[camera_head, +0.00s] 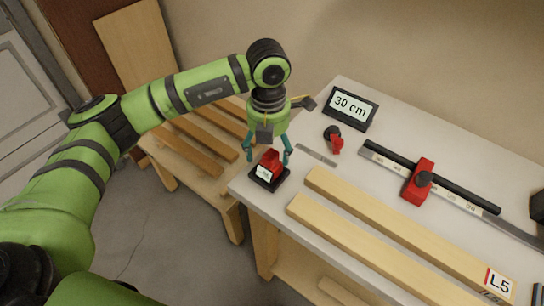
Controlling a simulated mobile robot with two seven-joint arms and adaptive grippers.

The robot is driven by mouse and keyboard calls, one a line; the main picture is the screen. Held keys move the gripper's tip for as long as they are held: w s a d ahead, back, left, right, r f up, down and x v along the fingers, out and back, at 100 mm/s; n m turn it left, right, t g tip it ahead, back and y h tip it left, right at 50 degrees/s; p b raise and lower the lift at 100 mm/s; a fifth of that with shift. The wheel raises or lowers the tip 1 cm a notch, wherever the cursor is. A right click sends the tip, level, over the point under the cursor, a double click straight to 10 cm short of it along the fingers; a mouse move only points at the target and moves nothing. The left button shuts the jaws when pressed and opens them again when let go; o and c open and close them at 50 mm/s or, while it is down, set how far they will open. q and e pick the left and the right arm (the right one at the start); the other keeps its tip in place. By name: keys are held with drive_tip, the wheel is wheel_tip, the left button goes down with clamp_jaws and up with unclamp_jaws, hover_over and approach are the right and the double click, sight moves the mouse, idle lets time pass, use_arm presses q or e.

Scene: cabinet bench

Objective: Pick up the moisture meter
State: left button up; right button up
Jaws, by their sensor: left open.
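The moisture meter appears to be the small red device with a pale display (270,163). It sits on a black base (267,179) near the front left corner of the white bench top. My left gripper (268,154) points down with its teal fingers apart. In the picture, one finger lies to the left of the red device and the other to its right. I cannot tell whether the fingers touch it. The top of the device is partly hidden by the gripper. My right gripper is not in view.
A "30 cm" sign (351,106) and a small red and black item (334,142) stand behind, near a short metal strip (317,155). Wooden boards (390,222) and a ruled bar with a red slider (419,181) fill the right. A slatted wooden bench (195,145) stands left.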

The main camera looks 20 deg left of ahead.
sight(269, 156)
use_arm(q)
drive_tip(key=shift+s+f+p, duration=0.1)
drive_tip(key=shift+f+p, duration=0.25)
drive_tip(key=shift+f, duration=0.05)
drive_tip(key=f, duration=0.1)
drive_tip(key=f+p, duration=0.1)
drive_tip(key=f, duration=0.1)
drive_tip(key=shift+w, duration=0.2)
drive_tip(key=shift+w+f, duration=0.1)
drive_tip(key=shift+f, duration=0.6)
clamp_jaws()
drive_tip(key=shift+r, duration=0.1)
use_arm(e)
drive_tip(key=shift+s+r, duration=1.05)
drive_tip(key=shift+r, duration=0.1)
